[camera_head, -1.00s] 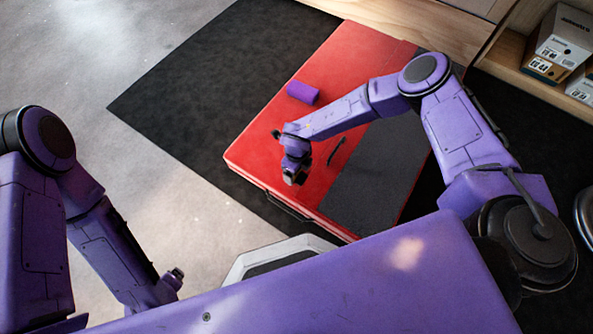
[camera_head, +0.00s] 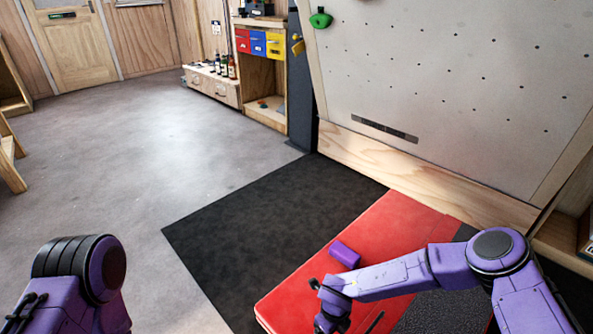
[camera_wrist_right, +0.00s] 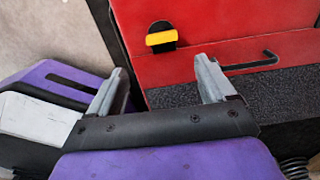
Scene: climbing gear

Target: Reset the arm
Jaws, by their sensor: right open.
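My right arm reaches in from the lower right of the head view. Its gripper (camera_head: 330,322) hangs above the red mat (camera_head: 385,225), at the frame's bottom edge. In the right wrist view the two grey fingers (camera_wrist_right: 160,70) stand wide apart with nothing between them. Below them lies the mat's red and dark grey surface. My left arm shows only as a purple joint at the lower left of the head view, and its gripper is out of frame.
A purple block (camera_head: 345,254) lies on the mat. A black item with a yellow bar (camera_wrist_right: 161,38) and a thin black hooked piece (camera_wrist_right: 268,58) show in the wrist view. A climbing wall (camera_head: 450,90) stands behind. The grey floor (camera_head: 150,160) at left is clear.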

